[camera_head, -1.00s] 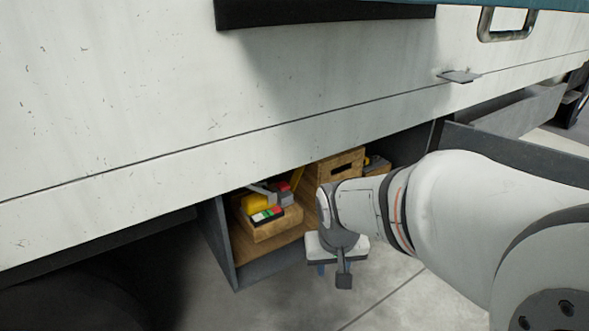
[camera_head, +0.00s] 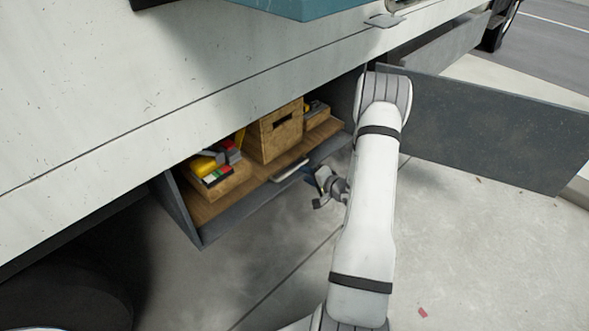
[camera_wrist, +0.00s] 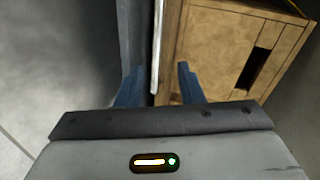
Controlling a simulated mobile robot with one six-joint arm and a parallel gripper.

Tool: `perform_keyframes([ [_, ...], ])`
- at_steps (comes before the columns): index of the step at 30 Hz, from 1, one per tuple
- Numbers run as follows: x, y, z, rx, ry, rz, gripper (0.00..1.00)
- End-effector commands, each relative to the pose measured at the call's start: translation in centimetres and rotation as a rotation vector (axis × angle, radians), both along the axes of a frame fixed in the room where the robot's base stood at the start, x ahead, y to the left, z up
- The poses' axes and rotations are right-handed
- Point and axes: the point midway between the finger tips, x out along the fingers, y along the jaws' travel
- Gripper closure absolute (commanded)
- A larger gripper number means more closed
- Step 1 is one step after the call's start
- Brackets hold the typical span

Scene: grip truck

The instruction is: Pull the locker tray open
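The locker tray (camera_head: 237,195) is a brown wooden board inside the open grey locker under the truck body. A pale metal handle (camera_head: 289,170) lies along its front edge; it also shows as a thin light bar in the wrist view (camera_wrist: 156,45). My gripper (camera_head: 316,187) is just outside the locker front, close to the handle's right end. In the wrist view its two blue fingers (camera_wrist: 159,76) are apart, one on each side of the bar, with gaps visible. I cannot tell how deep the bar sits between them.
A wooden crate with a dark slot (camera_head: 276,132) stands on the tray. A box of colourful items (camera_head: 215,175) is to its left and another small box (camera_head: 317,115) to its right. The open grey locker door (camera_head: 490,130) extends right.

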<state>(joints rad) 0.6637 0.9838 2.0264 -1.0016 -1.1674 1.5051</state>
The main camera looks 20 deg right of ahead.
Motion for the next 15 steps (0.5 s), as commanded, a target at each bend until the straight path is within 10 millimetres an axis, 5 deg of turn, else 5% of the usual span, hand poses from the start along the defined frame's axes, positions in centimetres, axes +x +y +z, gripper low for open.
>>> perform_keyframes([
  [7, -1.4, 0.0, -1.3, 0.199, -0.061, 0.009, 0.66],
  [15, 1.9, 1.3, -2.3, 0.207, -0.064, 0.012, 0.66],
])
